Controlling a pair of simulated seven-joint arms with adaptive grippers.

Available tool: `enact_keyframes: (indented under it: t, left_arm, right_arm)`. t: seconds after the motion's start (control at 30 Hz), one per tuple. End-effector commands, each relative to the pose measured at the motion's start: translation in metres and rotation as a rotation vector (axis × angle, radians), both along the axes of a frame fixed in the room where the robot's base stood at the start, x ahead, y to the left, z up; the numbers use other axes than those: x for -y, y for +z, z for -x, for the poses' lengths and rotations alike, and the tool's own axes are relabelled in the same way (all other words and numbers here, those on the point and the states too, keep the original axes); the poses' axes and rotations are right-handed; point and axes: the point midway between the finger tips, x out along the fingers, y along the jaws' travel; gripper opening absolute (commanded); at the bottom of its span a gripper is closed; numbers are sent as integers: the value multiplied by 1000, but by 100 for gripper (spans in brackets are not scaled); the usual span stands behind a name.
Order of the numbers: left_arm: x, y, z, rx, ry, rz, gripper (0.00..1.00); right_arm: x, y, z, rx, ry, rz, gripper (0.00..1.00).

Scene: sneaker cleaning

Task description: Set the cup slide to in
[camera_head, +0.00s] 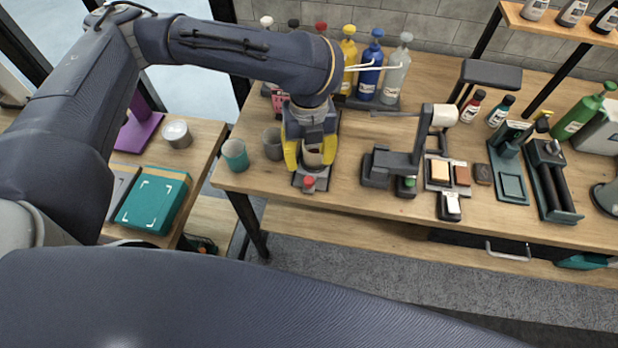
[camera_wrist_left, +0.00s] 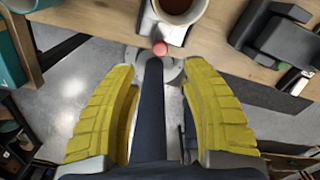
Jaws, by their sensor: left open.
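The cup slide (camera_head: 299,178) is a small dark plate at the table's front edge, with a red knob (camera_head: 309,181) at its near end. The knob also shows in the left wrist view (camera_wrist_left: 160,48). A cup of brown liquid (camera_wrist_left: 181,8) stands on the slide behind the knob, partly cut off by the frame's top edge. My left gripper (camera_head: 310,158), with yellow fingers, is over the slide and hides much of the cup in the head view. Its fingers are apart with nothing between them, and the knob lies just beyond the tips in the wrist view. My right gripper is not in view.
A teal cup (camera_head: 235,155) and a grey cup (camera_head: 272,144) stand left of the slide. A dark stand (camera_head: 376,166) is to its right. Several bottles (camera_head: 370,66) stand behind. The table front between slide and stand is clear.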

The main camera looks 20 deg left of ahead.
Motion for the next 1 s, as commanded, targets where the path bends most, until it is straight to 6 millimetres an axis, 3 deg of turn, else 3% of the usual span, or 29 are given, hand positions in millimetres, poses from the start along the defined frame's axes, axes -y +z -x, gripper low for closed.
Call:
enact_keyframes:
  t: [0.6, 1.0]
  left_arm:
    - [0, -80, 1, -2, 1, 1, 47]
    - [0, -99, 0, 0, 0, 1, 47]
  right_arm:
    - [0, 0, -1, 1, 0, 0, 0]
    - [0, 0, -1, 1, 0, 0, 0]
